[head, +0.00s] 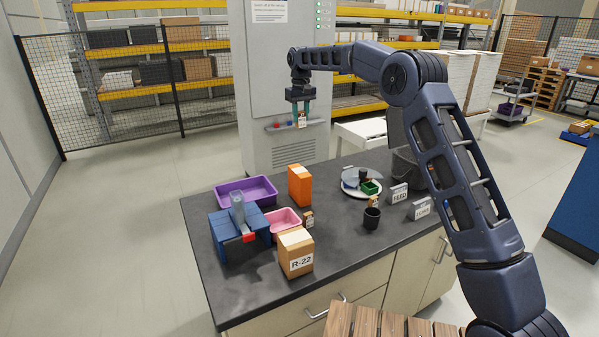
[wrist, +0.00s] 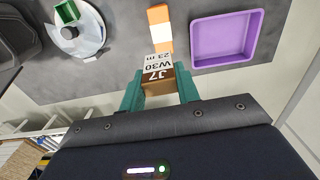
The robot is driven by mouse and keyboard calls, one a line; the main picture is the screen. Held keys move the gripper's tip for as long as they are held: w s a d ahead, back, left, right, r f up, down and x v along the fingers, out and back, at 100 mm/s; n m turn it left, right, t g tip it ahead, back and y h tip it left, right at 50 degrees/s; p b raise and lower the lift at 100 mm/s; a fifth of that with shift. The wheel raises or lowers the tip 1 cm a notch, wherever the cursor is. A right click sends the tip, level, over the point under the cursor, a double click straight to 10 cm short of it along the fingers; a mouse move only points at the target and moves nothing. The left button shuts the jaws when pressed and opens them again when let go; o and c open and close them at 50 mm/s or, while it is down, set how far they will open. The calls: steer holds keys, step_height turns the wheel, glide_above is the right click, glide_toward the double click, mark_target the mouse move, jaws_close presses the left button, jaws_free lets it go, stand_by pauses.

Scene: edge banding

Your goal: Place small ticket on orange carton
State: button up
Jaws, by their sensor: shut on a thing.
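My gripper (head: 301,108) is high above the back of the counter, its teal fingers pointing down. It is shut on the small ticket (head: 302,120), a small brown piece with a white printed face. In the wrist view the ticket (wrist: 157,70) sits between the fingertips and reads "J7", "W30" and "23 m". The orange carton (head: 299,187) stands upright on the dark counter, below and apart from my gripper. In the wrist view the carton (wrist: 158,14) shows beyond the ticket, with a pale strip on it.
A purple tray (head: 246,191), blue stand (head: 238,224), pink tray (head: 283,223) and R-22 box (head: 296,253) stand around the carton. Right of it are a round plate (head: 358,191), black cup (head: 371,219) and FEED sign (head: 399,194). A grey cabinet (head: 284,80) rises behind.

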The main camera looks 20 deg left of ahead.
steer(key=shift+w+a+r, duration=0.1)
steer(key=shift+a+r, duration=0.1)
steer(key=shift+a, duration=0.05)
steer(key=shift+f, duration=0.15)
glide_above(299, 170)
step_height(299, 170, down, 20)
steer(key=shift+d+r, duration=0.1)
steer(key=shift+r, duration=0.15)
steer(key=shift+f, duration=0.1)
steer(key=o, duration=0.9)
steer(key=shift+o, duration=0.2)
step_height(299, 170, up, 12)
